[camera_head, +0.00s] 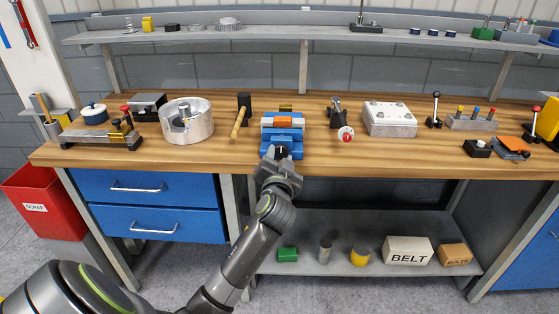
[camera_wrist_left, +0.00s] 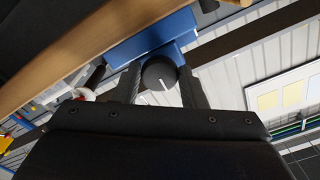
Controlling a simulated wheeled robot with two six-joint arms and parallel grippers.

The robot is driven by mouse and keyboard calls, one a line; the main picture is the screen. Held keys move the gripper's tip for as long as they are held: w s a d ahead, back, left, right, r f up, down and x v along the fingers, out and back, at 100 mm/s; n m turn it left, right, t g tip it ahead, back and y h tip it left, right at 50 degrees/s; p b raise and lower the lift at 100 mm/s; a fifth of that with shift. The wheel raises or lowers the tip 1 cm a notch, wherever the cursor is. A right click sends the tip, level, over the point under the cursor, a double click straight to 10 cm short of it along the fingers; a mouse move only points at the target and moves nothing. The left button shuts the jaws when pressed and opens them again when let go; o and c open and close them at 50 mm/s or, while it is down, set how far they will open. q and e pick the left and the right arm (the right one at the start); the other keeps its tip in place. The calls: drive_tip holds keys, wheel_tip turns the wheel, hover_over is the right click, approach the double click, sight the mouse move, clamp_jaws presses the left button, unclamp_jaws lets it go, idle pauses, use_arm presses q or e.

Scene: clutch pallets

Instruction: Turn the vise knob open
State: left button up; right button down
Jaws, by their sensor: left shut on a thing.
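A blue vise (camera_head: 283,122) with an orange piece (camera_head: 283,120) in its jaws stands at the middle front of the wooden bench. Its round black knob (camera_head: 281,152) faces the front edge and is partly hidden by my gripper in the head view. My left gripper (camera_head: 279,158) is shut on the knob from the front. In the left wrist view the knob (camera_wrist_left: 159,73), with a white mark on its face, sits between the two dark fingers, and the vise's blue body (camera_wrist_left: 152,38) shows behind it. My right gripper is in neither view.
A hammer (camera_head: 241,116) lies left of the vise and a red-ended tool (camera_head: 344,131) lies to its right. A round metal housing (camera_head: 187,121) and a metal block (camera_head: 390,119) stand farther out. The bench's front edge (camera_head: 350,165) runs just below the gripper's height.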

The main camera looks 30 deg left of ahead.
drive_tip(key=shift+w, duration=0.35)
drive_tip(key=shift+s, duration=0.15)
use_arm(q)
drive_tip(key=o, duration=1)
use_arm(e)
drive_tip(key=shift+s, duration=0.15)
